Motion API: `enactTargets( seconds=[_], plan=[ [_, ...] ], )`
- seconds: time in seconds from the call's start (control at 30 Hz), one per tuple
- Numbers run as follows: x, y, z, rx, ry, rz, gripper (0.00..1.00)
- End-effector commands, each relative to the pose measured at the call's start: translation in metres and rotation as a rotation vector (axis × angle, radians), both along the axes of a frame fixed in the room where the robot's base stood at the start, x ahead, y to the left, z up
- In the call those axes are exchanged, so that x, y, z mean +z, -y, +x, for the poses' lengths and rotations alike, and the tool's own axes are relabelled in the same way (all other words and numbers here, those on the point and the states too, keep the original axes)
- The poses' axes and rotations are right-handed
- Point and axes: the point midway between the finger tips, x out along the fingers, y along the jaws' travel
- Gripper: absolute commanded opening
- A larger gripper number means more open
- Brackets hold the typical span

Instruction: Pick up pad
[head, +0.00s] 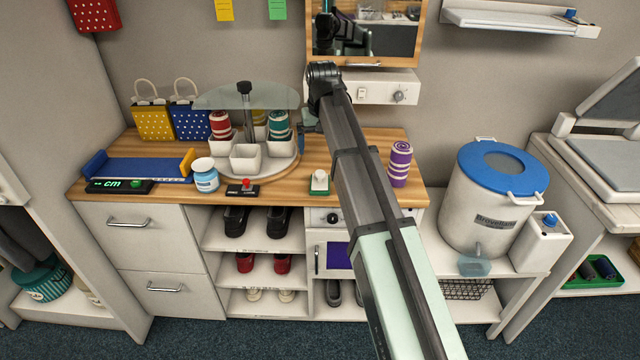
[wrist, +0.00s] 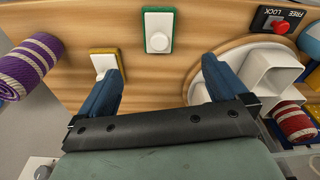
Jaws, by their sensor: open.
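No single thing is clearly the pad. A white block with a round button on a green base (head: 319,181) sits near the counter's front edge; the wrist view shows this green-edged block (wrist: 158,30) from above. A similar white block with a yellow edge (wrist: 105,62) lies just beyond the left finger in the wrist view, partly hidden by it. My gripper (wrist: 166,70) is open, its two blue fingers wide apart with only bare wood between them. In the head view my gripper (head: 309,127) is mostly hidden by my arm, over the counter's back part.
A round turntable (head: 283,180) with white cups and rolled towels stands left of my gripper in the head view. A purple striped roll (head: 399,163) stands to the right. A red button block (head: 243,189) and a white jar (head: 205,175) are near the front edge.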

Motion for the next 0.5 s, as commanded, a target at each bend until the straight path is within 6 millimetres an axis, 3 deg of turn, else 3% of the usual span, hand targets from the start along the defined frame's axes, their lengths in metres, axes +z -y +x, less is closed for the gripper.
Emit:
enactTargets(
  seconds=[0.5],
  plan=[
    [-0.073,-0.001,0.008,-0.001,-0.001,0.000,1.00]
  ],
)
